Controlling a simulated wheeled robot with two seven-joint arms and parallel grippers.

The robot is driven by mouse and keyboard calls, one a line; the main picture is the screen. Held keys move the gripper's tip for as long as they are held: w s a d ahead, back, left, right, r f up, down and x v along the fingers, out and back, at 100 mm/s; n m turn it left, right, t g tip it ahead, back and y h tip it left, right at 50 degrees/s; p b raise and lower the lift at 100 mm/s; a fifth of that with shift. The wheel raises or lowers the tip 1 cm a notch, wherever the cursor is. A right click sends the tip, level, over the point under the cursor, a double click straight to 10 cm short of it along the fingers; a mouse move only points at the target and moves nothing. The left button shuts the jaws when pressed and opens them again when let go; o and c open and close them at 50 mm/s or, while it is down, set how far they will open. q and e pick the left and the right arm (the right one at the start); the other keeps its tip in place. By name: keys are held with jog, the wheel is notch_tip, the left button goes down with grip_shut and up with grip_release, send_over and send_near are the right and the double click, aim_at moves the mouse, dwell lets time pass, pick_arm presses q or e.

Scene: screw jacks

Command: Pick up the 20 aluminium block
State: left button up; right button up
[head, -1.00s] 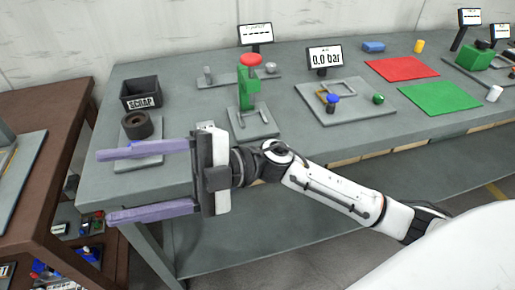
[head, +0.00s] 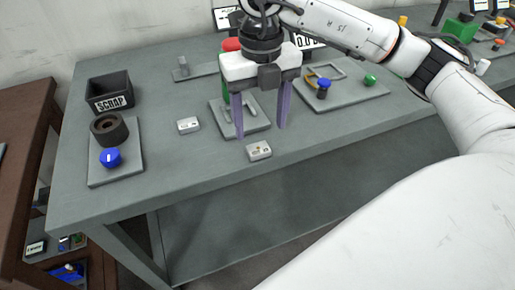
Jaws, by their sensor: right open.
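Two small pale metal blocks lie on the grey bench: one block (head: 188,126) left of the screw jack's plate, the other block (head: 259,151) near the front edge. Their markings are too small to read, so I cannot tell which is the 20 block. My right gripper (head: 261,132) points down with its two purple fingers spread wide and nothing between them. Its fingertips appear just above and behind the front block; I cannot tell their height. The gripper partly hides the green screw jack with its red top (head: 231,44). My left gripper is not in view.
A black SCRAP bin (head: 109,92) stands at the back left. In front are a dark ring (head: 109,129) and a blue knob (head: 110,157) on a grey plate (head: 128,168). A fixture plate (head: 350,93) with blue and green knobs lies right of the gripper.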

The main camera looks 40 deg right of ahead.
aim_at(258, 148)
jog(key=shift+w+a+f+p, duration=0.1)
jog(key=shift+f+p, duration=0.1)
jog(key=shift+f, duration=1.4)
jog(key=shift+a+f+p, duration=0.1)
jog(key=shift+f+p, duration=0.05)
jog(key=shift+f, duration=1.4)
jog(key=c, duration=1.3)
